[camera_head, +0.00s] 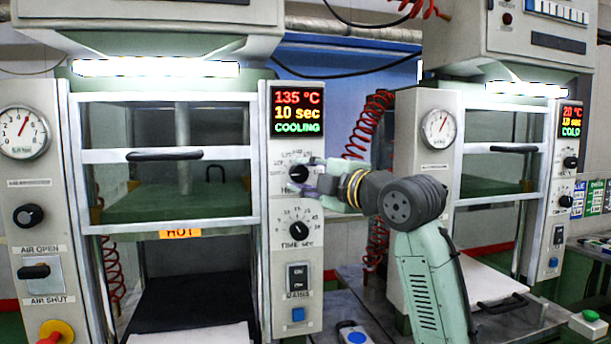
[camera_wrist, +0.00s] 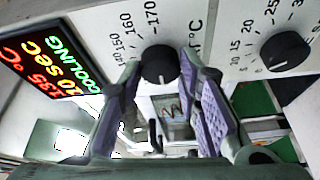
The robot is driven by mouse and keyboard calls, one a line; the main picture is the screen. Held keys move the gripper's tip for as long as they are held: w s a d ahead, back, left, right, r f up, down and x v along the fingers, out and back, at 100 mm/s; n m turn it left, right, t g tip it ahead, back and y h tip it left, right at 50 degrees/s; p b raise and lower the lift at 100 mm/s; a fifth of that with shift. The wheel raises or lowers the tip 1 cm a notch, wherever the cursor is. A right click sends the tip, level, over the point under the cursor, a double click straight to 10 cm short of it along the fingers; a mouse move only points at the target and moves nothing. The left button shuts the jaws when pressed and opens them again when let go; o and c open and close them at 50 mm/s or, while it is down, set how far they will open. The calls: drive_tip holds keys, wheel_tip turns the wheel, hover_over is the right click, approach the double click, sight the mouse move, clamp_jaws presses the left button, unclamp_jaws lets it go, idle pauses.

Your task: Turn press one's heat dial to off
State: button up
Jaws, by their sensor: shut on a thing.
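Press one's heat dial (camera_head: 298,174) is a round black knob on the left press's front panel, below its display (camera_head: 297,112), which reads 135 °C, 10 sec and COOLING. My gripper (camera_head: 311,178) reaches it from the right, with its fingertips at the knob. In the wrist view the heat dial (camera_wrist: 160,65) sits between the two purple-padded fingers, and my gripper (camera_wrist: 161,72) is shut on it. Marks such as 150, 160 and 170 show around it. The fingers hide part of the scale, so I cannot read the pointer's setting.
The black time dial (camera_head: 296,230) is just below the heat dial, with a mains switch (camera_head: 298,276) under it. An orange HOT sign (camera_head: 180,233) hangs on the press. A second press (camera_head: 437,130) stands to the right, its display showing 20 °C and COLD. A red coiled hose (camera_head: 372,120) hangs behind my arm.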

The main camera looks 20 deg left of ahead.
drive_tip(key=o, duration=1.1)
drive_tip(key=shift+o, duration=0.2)
drive_tip(key=shift+s, duration=0.1)
drive_tip(key=v, duration=1.2)
drive_tip(key=shift+f, duration=0.15)
